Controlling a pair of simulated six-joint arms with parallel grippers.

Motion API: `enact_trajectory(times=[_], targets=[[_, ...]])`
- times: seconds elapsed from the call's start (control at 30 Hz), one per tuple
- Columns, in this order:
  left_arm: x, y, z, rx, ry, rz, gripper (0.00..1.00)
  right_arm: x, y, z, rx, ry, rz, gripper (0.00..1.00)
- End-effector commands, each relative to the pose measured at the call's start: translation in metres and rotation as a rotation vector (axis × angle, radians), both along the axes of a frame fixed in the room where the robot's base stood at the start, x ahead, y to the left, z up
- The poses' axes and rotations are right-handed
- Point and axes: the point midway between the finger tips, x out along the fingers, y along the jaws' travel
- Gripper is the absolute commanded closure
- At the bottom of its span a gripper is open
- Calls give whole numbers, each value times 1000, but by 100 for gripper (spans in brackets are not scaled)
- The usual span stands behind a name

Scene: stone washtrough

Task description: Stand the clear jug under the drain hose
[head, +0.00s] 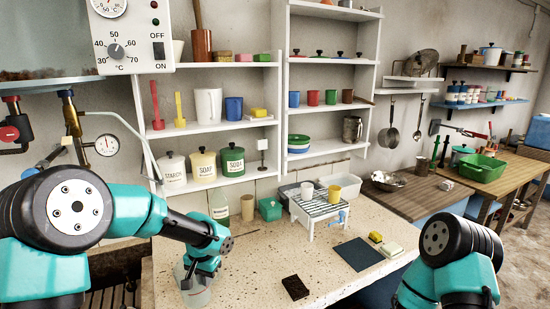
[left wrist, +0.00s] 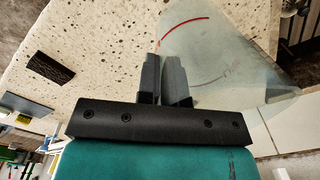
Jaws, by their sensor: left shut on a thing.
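The clear jug (head: 196,294) is at the front left of the speckled counter, below my left gripper (head: 189,275). In the left wrist view the jug (left wrist: 222,50) is a see-through wall with a red curved line. My left gripper's fingers (left wrist: 165,75) are close together on its near edge, so it is shut on the jug. I cannot tell whether the jug's base touches the counter. A thin grey hose (head: 139,137), perhaps the drain hose, bends down from the brass fittings at the left. My right arm shows at the lower right, but its gripper is out of view.
A dark block (head: 295,287) and a blue mat (head: 359,254) lie on the counter (head: 255,258). A striped rack (head: 318,206) with two cups stands behind. A clear bottle (head: 219,205) and a green box (head: 270,209) stand near the wall. The counter's middle is mostly free.

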Motion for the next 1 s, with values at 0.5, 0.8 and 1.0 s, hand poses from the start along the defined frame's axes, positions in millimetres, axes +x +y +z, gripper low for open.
enact_trajectory(times=[0.5,0.8,1.0], targets=[[4,-66,0,-2,-2,-8,100,0,0,0,0,0,0,100],[0,-139,0,0,0,-2,100,0,0,0,0,0,0,100],[0,-140,0,0,0,0,100,0,0,0,0,0,0,100]])
